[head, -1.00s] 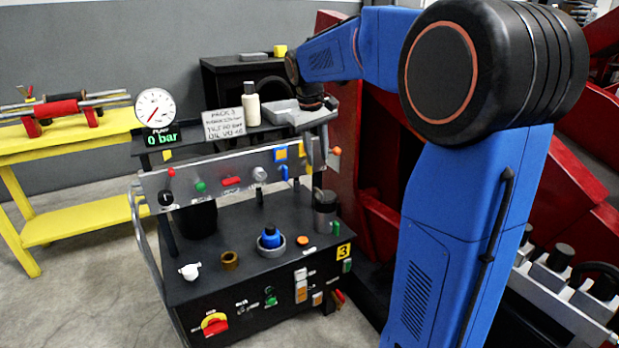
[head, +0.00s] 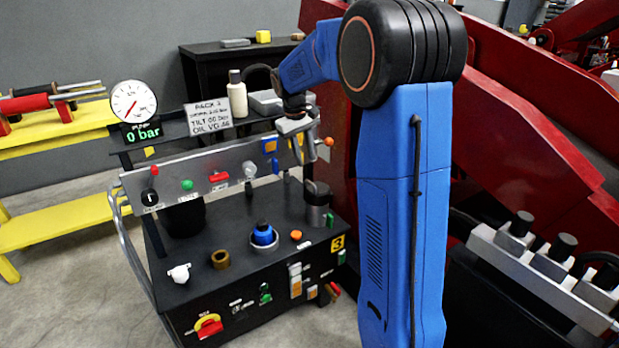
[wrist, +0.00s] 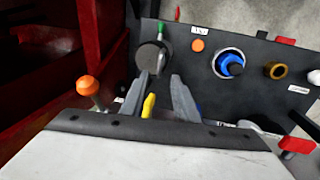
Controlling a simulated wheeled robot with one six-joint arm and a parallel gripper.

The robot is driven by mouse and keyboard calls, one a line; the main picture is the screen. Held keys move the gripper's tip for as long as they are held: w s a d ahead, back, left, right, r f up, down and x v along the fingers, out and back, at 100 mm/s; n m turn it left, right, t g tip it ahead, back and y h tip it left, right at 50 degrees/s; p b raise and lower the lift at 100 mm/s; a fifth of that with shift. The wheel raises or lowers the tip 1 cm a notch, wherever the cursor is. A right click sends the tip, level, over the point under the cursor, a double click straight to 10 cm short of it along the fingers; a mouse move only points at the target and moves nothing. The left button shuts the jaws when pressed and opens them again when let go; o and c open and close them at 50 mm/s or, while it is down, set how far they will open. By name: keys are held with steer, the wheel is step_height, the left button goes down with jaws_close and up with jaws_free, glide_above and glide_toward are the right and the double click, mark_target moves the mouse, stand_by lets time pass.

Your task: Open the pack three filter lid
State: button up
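The pack with the yellow 3 label is a black cabinet (head: 185,285). At its right rear corner stands a grey canister (head: 318,213) with a dark round lid (head: 317,189), which I take for the filter; the lid looks closed. In the wrist view the canister's lid (wrist: 151,54) shows just beyond my fingertips. My gripper (head: 306,158) points down above and slightly behind the canister, near the panel's right end. In the wrist view my gripper (wrist: 159,82) is open, its two grey fingers apart and empty. It does not visibly touch the lid.
An upright panel (head: 215,178) with knobs stands behind the canister. An orange knob (wrist: 88,86) is left of my fingers, and a yellow handle (wrist: 149,106) shows between them. A blue cap (head: 263,234) and an orange button (head: 296,235) are on the top. Red machinery (head: 500,130) stands right.

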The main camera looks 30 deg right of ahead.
mark_target(311, 183)
steer(key=f, duration=0.3)
steer(key=d+f, duration=0.1)
steer(key=f, duration=0.5)
steer(key=shift+d, duration=0.35)
jaws_close()
